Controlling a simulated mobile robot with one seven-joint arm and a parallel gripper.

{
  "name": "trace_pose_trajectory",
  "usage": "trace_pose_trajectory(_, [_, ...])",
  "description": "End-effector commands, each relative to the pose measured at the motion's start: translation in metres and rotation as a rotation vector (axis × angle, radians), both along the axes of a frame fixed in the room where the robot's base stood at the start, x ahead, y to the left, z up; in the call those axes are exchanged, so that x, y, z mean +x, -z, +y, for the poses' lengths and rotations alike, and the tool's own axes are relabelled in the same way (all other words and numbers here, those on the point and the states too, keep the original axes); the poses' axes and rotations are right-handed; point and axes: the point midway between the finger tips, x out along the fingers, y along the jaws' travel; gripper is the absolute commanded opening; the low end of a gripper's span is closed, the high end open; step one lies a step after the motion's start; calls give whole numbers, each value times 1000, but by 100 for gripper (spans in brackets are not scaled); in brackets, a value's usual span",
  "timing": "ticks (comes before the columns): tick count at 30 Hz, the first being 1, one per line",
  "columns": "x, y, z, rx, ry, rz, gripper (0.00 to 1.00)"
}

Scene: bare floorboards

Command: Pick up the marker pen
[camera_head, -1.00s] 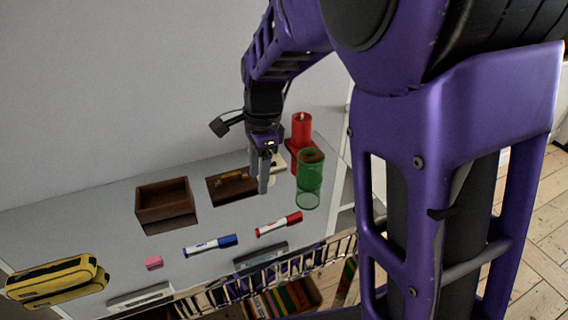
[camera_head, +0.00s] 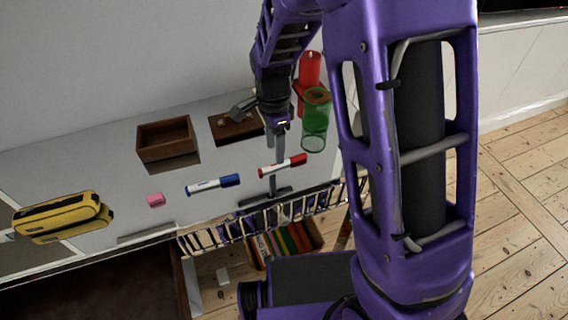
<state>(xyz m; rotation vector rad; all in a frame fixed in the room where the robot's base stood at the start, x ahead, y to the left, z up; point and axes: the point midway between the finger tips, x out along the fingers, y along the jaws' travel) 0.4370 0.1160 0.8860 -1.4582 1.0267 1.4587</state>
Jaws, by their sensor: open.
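Two marker pens lie on the grey tabletop (camera_head: 110,150). One is white with a red cap and end (camera_head: 294,162), and the other is white with a blue cap (camera_head: 213,184) and lies to its left. My gripper (camera_head: 274,165) points down at the red marker pen, its grey fingers showing above and below the pen's white barrel in the picture. The jaws are open. Whether the fingers touch the pen cannot be told from this angle.
A green see-through cup (camera_head: 316,120) and a red candle (camera_head: 310,68) stand close to the right. An open wooden box (camera_head: 165,140), a pink eraser (camera_head: 156,200) and a yellow pencil case (camera_head: 62,216) are to the left. A wire rack runs along the front edge.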

Motion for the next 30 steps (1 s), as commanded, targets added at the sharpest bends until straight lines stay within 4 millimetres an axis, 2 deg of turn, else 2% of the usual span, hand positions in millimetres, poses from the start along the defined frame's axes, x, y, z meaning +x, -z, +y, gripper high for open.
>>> trace_pose_trajectory(4, [1, 12, -1, -1, 1, 2, 56])
trace_pose_trajectory(12, [4, 49, -3, -1, 0, 2, 56])
trace_pose_trajectory(21, [4, 54, -3, 0, 0, 0, 56])
trace_pose_trajectory(23, [4, 54, -3, 0, 0, 0, 47])
trace_pose_trajectory(30, [4, 53, -3, 0, 0, 0, 4])
